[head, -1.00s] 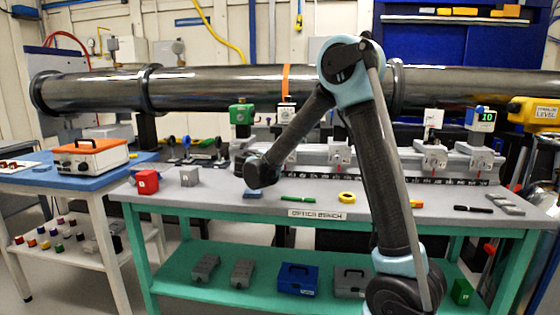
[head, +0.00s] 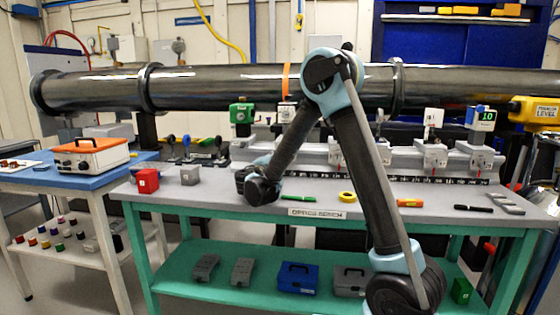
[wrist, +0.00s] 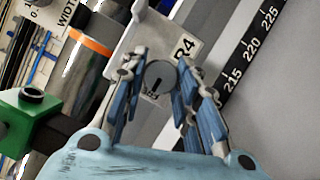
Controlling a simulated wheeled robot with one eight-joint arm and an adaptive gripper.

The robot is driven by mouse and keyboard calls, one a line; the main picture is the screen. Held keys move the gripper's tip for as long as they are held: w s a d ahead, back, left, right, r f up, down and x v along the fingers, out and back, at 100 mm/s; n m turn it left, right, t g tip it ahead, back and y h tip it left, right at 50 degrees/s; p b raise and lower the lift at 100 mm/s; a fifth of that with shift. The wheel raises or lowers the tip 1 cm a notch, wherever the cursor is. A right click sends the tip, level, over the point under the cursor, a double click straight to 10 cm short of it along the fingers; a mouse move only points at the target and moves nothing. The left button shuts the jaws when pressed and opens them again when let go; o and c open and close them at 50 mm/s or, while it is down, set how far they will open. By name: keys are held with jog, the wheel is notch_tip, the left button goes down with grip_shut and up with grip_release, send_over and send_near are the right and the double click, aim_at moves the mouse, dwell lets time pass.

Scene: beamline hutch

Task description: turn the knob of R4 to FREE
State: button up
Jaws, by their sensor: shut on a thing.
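In the wrist view, the round grey knob (wrist: 159,77) of R4 sits between my blue-padded fingers. My gripper (wrist: 161,68) is shut on it, with one finger on each side. The knob bears a dark mark near its lower edge; I cannot read whether it points to FREE. The white R4 plate (wrist: 186,48) shows beyond the right finger and is tilted in the picture. In the head view, my gripper and the knob are hidden behind my arm at the rail.
A green block-like mount (wrist: 28,118) stands left of my gripper; it also shows in the head view (head: 241,113). A black number scale (wrist: 248,55) runs along the rail. A green pen (head: 298,198) and yellow ring (head: 347,197) lie on the optics bench (head: 220,208).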

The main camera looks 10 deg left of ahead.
jog(key=shift+f, duration=0.15)
jog(key=o, duration=1.1)
jog(key=shift+c, duration=0.2)
jog(key=v, duration=1.2)
jog(key=shift+f, duration=0.1)
